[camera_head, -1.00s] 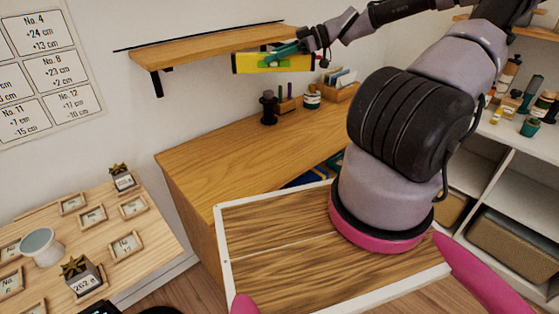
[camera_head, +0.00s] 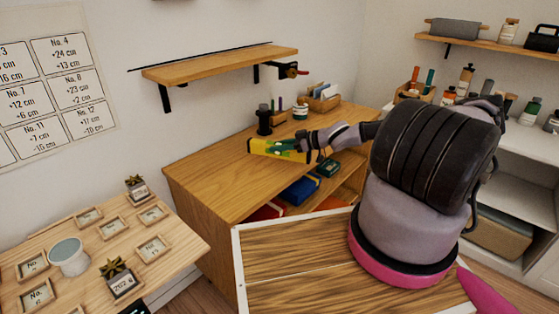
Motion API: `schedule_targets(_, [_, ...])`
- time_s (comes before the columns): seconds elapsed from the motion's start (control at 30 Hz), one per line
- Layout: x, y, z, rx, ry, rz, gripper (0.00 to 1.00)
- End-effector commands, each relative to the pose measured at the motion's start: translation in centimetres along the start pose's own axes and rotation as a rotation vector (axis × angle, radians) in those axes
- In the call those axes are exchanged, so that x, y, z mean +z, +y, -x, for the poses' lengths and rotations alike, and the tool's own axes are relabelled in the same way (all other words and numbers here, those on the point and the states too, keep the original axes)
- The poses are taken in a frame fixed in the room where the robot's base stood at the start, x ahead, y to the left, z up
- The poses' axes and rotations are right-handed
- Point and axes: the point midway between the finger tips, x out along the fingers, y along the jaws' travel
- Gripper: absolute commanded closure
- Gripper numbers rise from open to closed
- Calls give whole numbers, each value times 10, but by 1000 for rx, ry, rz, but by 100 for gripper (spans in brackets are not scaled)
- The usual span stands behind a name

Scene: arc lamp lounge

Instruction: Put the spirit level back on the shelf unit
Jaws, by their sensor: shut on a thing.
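The yellow spirit level (camera_head: 264,147) is held roughly level, over or in front of the top of a wooden cabinet. My gripper (camera_head: 300,149) is shut on its right part, where green shows against the yellow. I cannot tell whether the level touches the cabinet top. The wooden cabinet (camera_head: 208,172) has open shelves on its front, holding a blue box (camera_head: 300,190), a dark green box (camera_head: 328,168) and red items. A white shelf unit (camera_head: 510,192) stands at the right; my arm hides part of it. Which one is the task's shelf unit is not clear.
A wall shelf (camera_head: 220,64) hangs above, with a red-handled clamp (camera_head: 291,70) at its right end. A black object (camera_head: 264,120), a white jar (camera_head: 300,111) and a wooden organiser (camera_head: 324,102) stand at the cabinet's back. The cabinet top's left part is clear.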

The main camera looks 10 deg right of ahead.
Motion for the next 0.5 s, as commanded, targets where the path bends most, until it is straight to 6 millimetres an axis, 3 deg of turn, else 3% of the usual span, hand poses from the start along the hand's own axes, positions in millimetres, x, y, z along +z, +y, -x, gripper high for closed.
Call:
schedule_targets(0.33, [38,0,-14,0,2,-2,100])
schedule_targets(0.5, [44,0,-16,0,1,1,100])
